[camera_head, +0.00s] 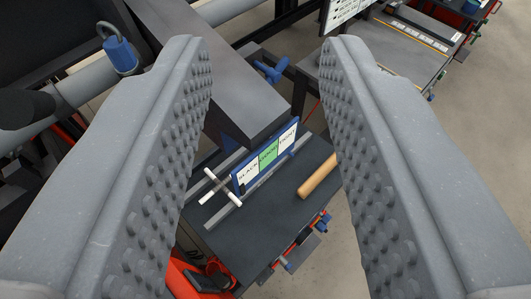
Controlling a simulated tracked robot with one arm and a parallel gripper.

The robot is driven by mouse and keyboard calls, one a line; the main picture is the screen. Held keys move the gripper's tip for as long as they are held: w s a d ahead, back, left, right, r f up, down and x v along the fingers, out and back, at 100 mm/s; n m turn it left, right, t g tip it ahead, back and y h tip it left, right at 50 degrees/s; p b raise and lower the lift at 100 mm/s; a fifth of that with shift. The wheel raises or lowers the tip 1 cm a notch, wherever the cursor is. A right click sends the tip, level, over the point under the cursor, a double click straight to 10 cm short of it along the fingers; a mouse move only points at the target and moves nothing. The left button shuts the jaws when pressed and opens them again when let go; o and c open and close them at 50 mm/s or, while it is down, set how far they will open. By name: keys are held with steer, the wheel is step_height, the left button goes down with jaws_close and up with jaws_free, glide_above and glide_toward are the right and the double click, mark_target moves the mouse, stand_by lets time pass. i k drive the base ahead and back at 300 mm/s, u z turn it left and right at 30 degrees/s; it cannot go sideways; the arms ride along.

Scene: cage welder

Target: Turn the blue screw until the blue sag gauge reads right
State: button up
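My gripper (268,48) is open and empty, its two grey studded fingers wide apart at left and right. Between the fingers, farther off, a blue screw with a winged head (271,71) sticks out beside a dark grey beam. It is not between the pads. Below it, a blue-framed sag gauge (268,155) stands tilted in view, with white, green and white fields. I cannot make out where any pointer stands.
A white cross-shaped handle (215,186) lies left of the gauge, and a wooden rod (317,176) lies right of it, on a dark cart top (250,225). A blue shackle-like piece (120,55) sits on a grey pipe at left. Open floor shows at right.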

mark_target(272, 75)
steer(key=u, duration=2.1)
steer(key=k, duration=1.2)
steer(key=z, duration=2.25)
steer(key=i, duration=1.05)
